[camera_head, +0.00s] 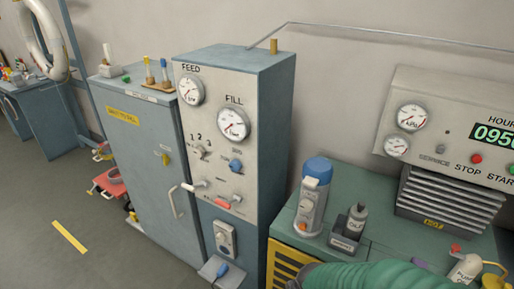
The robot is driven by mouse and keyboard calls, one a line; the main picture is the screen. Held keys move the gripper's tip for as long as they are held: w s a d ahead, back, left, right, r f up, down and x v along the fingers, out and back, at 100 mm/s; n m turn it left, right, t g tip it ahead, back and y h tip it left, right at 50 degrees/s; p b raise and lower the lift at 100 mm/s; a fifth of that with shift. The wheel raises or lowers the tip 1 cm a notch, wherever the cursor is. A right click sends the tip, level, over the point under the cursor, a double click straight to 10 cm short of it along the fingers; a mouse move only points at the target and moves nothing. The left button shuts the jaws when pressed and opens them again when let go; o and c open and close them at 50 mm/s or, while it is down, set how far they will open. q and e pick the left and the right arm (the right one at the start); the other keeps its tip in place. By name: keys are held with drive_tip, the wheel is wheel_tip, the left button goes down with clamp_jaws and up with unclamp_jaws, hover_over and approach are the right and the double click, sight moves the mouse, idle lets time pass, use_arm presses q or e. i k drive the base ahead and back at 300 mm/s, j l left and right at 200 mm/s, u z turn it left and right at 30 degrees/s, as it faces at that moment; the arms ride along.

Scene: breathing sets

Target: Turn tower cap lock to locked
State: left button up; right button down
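A small grey tower (310,205) with a blue cap (317,169) stands upright on the green bench, just right of the tall panel cabinet. A dial-like part and an orange button show on its front. I cannot make out a lock mark on the cap or tell whether it is locked. Neither of my grippers is in view, and nothing touches the tower.
The gauge cabinet (270,150) rises left of the tower. A dark bottle (356,218) in a holder stands close to its right. A vented compressor unit (449,195) is farther right. A green ribbed shape (385,276) fills the bottom edge.

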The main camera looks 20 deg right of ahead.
sight(306, 205)
drive_tip(key=i+j+z, duration=0.15)
drive_tip(key=j+z, duration=0.2)
drive_tip(key=i+j+z, duration=0.1)
drive_tip(key=j+z, duration=0.65)
drive_tip(key=i+l, duration=0.05)
drive_tip(key=l, duration=0.05)
